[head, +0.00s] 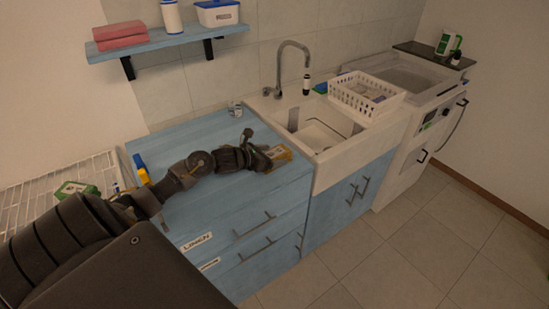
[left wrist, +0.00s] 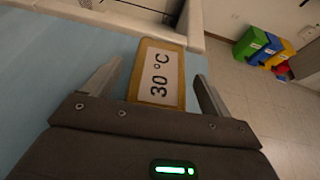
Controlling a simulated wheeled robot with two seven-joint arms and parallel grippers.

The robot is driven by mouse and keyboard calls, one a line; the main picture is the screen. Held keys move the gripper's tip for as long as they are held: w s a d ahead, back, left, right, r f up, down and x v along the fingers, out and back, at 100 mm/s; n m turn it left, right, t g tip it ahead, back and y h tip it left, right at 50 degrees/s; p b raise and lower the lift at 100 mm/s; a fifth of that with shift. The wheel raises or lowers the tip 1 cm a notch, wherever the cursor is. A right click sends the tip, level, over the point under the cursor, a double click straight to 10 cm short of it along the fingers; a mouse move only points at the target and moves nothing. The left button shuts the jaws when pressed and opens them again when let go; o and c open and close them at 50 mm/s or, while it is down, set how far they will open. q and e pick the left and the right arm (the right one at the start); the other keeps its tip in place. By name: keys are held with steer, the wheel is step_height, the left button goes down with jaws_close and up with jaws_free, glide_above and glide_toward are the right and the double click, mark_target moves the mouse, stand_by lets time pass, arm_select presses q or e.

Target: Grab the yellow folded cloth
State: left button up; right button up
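I cannot make out a yellow folded cloth for certain. A small yellow-orange item (head: 143,177) stands at the left end of the blue counter, too small to identify. My left gripper (head: 272,157) is low over the right part of the counter. In the left wrist view the gripper (left wrist: 160,72) is open, its fingers spread on either side of a yellow-brown framed sign (left wrist: 158,88) reading "30 °C". Gaps show between both fingers and the sign. The sign (head: 282,153) also shows at the fingertips in the head view. My right gripper is not in view.
A white sink (head: 338,165) with a tap (head: 281,65) and a white basket (head: 366,96) adjoins the counter (head: 195,215). Folded pink-red cloths (head: 119,35) lie on the wall shelf (head: 160,43). A wire rack (head: 40,195) stands at left. Coloured bins (left wrist: 262,47) stand on the floor.

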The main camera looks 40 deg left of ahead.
arm_select(q)
steer(key=c, duration=1.1)
steer(key=shift+r+b, duration=0.5)
steer(key=shift+r, duration=0.1)
steer(key=s+r, duration=0.1)
steer(key=r, duration=0.1)
steer(key=s+d+r+b, duration=0.1)
steer(key=s+r, duration=0.1)
steer(key=s+r+b, duration=0.1)
steer(key=r, duration=0.2)
steer(key=shift+s+d+r, duration=0.1)
steer(key=shift+s+d, duration=0.1)
steer(key=shift+s, duration=0.1)
steer(key=shift+s+d+r+b, duration=0.3)
steer(key=shift+s+d+r, duration=0.35)
steer(key=shift+s, duration=0.8)
steer(key=shift+s+d+r+b, duration=0.3)
steer(key=shift+s+r, duration=0.55)
steer(key=shift+s, duration=0.65)
steer(key=shift+s+d+r+b, duration=0.3)
steer(key=shift+s+d+r, duration=0.35)
steer(key=shift+s, duration=0.8)
